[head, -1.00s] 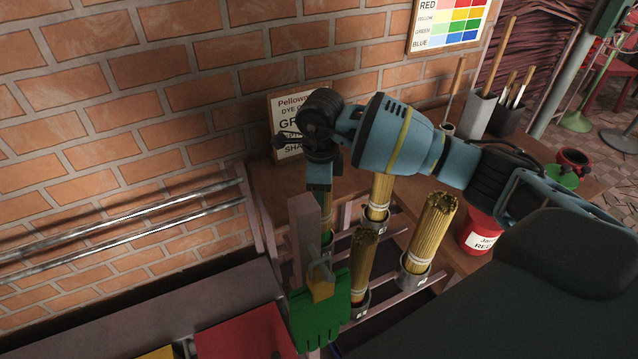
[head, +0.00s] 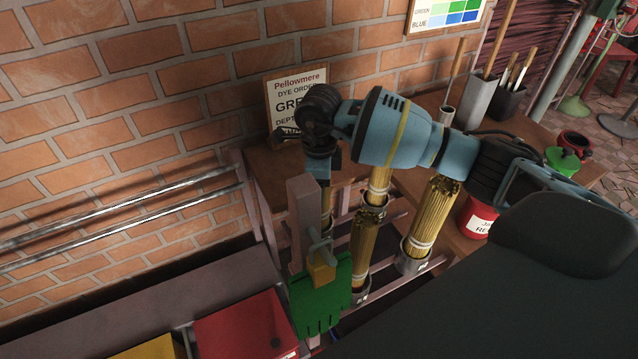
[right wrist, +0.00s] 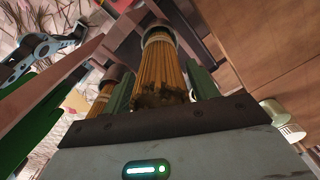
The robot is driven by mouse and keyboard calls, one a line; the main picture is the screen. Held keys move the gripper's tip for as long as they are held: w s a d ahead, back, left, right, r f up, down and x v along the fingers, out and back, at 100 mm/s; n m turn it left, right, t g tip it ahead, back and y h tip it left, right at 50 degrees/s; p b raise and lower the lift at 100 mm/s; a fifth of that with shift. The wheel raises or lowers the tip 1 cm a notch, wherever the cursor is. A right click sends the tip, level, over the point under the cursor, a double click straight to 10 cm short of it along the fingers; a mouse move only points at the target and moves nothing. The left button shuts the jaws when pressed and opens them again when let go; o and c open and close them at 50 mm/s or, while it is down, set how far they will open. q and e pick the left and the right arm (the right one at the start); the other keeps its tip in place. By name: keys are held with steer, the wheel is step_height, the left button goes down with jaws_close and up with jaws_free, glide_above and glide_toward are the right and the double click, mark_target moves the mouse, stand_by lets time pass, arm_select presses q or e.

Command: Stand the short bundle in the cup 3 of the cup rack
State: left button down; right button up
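My right gripper (head: 318,170) points down over the back left of the cup rack (head: 436,264). A bundle of thin tan sticks (right wrist: 163,70) lies between its green fingers in the right wrist view, with a pale band and a grey cup (right wrist: 154,27) at its far end. Whether the fingers press on it is unclear. In the head view that bundle (head: 326,203) is mostly hidden by the gripper and a post. Other bundles stand at the back (head: 379,182), front left (head: 364,238) and front right (head: 432,215). My left gripper is out of view.
Red (head: 245,325) and yellow (head: 150,350) bins are at lower left. A red jar (head: 476,218) and brush holders (head: 480,103) stand to the right. A brick wall is behind.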

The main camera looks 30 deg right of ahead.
steer(key=shift+o, duration=1)
step_height(320, 180, up, 6)
steer(key=shift+r, duration=0.9)
